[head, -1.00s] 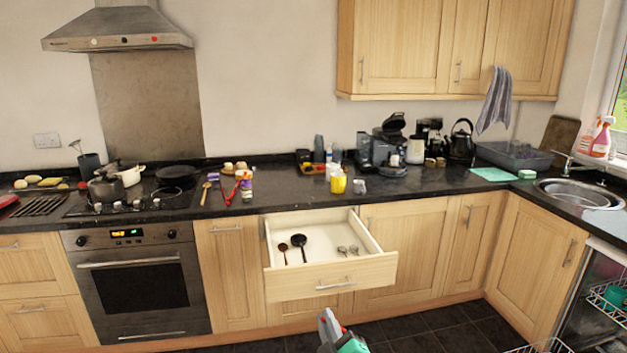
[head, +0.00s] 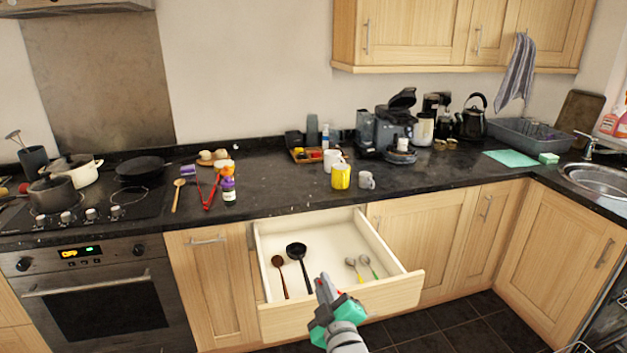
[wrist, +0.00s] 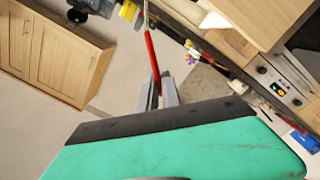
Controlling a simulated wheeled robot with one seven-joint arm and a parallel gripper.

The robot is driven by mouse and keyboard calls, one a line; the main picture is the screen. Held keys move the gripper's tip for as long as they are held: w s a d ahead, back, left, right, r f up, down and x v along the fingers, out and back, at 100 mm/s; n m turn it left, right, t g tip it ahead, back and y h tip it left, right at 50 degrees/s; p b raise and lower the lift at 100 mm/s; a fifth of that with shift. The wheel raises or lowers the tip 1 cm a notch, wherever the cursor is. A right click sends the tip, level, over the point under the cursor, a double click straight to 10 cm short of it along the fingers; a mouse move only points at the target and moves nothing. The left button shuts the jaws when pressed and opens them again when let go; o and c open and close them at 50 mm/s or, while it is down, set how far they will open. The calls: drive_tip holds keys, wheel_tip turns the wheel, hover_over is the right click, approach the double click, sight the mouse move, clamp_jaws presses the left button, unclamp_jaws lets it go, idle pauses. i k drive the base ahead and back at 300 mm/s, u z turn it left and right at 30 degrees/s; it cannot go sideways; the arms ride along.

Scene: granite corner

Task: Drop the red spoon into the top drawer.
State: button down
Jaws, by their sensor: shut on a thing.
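The top drawer (head: 337,315) is pulled open below the counter. My gripper (head: 326,287) is in front of the drawer's front panel in the head view and overlaps its inside edge. In the wrist view, a red spoon (wrist: 152,62) shows as a thin red handle between the grey fingers (wrist: 161,95). My gripper is shut on it. In the head view only a small bit of red shows by the fingers. The spoon's bowl cannot be made out in either view.
The drawer holds a brown spoon (head: 282,274), a black ladle (head: 297,252) and small utensils (head: 358,268). Red tongs (head: 208,192), a wooden spoon (head: 178,194) and a yellow mug (head: 341,176) are on the dark counter (head: 275,190). The drawer's middle has bare room.

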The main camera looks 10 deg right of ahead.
sight(291, 268)
drive_tip(key=z, duration=0.9)
drive_tip(key=i, duration=0.85)
drive_tip(key=u, duration=3.55)
